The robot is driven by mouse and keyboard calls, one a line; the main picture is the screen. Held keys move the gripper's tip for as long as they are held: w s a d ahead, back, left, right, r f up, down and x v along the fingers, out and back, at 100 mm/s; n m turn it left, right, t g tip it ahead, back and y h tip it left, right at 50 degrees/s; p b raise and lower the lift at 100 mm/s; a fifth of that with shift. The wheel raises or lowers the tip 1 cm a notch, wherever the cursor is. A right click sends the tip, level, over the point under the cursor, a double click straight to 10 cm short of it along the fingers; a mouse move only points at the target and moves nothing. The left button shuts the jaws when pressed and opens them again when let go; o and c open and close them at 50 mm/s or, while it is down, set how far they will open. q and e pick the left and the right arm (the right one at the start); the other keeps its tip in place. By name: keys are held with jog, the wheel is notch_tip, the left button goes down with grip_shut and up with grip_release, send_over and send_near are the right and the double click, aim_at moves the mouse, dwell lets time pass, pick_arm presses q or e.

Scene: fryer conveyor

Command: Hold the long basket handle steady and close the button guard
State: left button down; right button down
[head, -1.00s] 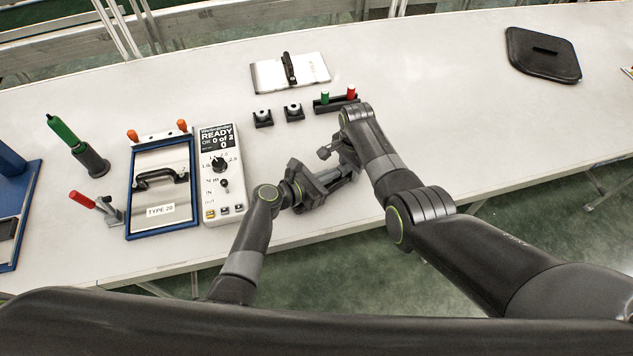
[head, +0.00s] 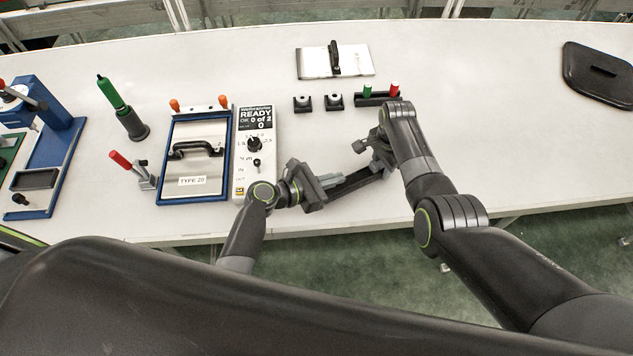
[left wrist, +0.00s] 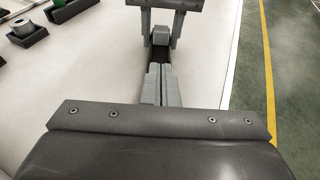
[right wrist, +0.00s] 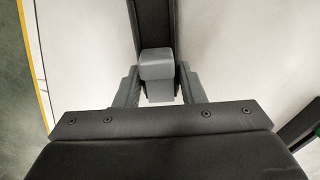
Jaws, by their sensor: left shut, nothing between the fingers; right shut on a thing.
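A long black bar (head: 352,182) with a grey end block (right wrist: 156,66) spans between my two grippers, over the table's front part. It may be the long handle; no basket shows. My right gripper (head: 376,152) is shut on the grey block, which sits between its fingers in the right wrist view (right wrist: 157,85). My left gripper (head: 328,184) is shut and empty. In the left wrist view its fingertips (left wrist: 160,68) lie together in line with the bar; I cannot tell whether they touch it. I cannot make out a button guard.
A white tester (head: 255,150) reading READY stands left of my left gripper, beside a blue-framed plate (head: 193,198) marked TYPE 20. Two small black blocks (head: 302,104) (head: 334,102) and a holder with green and red pegs (head: 370,99) lie behind. A black lid (head: 600,75) is far right.

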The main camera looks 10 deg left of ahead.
pick_arm(q)
jog(key=v, duration=0.5)
jog(key=shift+s+a, duration=0.1)
pick_arm(e)
jog(key=c, duration=0.9)
grip_release()
jog(key=shift+o, duration=0.2)
